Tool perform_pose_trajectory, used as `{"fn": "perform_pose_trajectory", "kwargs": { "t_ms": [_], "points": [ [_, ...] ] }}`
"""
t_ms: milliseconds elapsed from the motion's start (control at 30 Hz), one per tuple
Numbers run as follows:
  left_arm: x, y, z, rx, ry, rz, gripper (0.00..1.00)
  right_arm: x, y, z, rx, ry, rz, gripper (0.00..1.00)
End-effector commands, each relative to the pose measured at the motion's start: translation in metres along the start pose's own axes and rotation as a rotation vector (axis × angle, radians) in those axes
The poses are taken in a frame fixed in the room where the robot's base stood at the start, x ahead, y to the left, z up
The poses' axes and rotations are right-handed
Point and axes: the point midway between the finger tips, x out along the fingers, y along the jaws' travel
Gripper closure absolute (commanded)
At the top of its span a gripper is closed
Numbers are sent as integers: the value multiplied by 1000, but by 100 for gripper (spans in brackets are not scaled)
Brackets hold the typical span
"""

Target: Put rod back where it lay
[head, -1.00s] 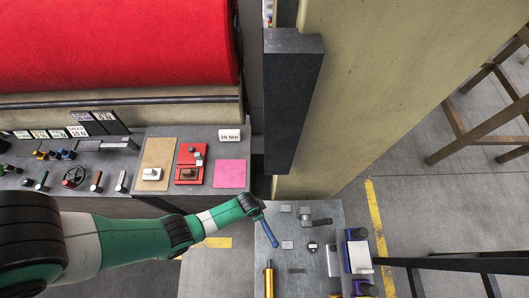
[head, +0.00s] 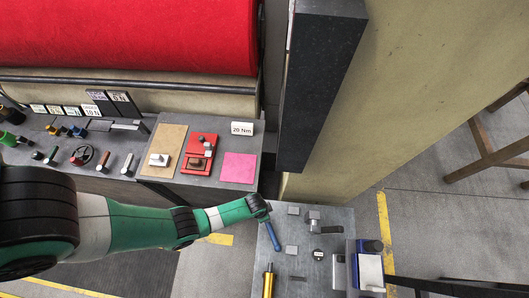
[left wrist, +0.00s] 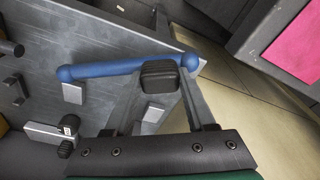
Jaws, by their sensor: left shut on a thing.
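The blue rod (head: 273,236) hangs from my left gripper (head: 261,211) over the left part of the small grey table (head: 325,268). In the left wrist view the blue rod (left wrist: 110,68) runs crosswise with a rounded knob at its right end. My left gripper (left wrist: 168,76) is shut on it near that end, its fingers partly hiding the rod there. Small grey blocks (left wrist: 73,93) stand beside the rod; whether the rod touches them I cannot tell. My right gripper is not in view.
A yellow cylinder (head: 268,283), a dial gauge (head: 318,255) and a grey clamp-like piece (head: 318,224) stand on the small table. A dark post (head: 318,90) rises behind it. The bench (head: 130,165) at left bears tools and a pink sheet (head: 238,167).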

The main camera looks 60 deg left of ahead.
Motion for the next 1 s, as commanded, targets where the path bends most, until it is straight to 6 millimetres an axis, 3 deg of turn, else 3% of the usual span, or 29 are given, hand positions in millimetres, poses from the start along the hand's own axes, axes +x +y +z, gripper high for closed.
{"fn": "perform_pose_trajectory", "kwargs": {
  "t_ms": [867,900,1000],
  "points": [
    [10,0,1,0,0,0,100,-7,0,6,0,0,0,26],
    [10,0,1,0,1,0,43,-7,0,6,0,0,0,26],
    [9,0,1,0,0,0,30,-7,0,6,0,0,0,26]
  ]
}}
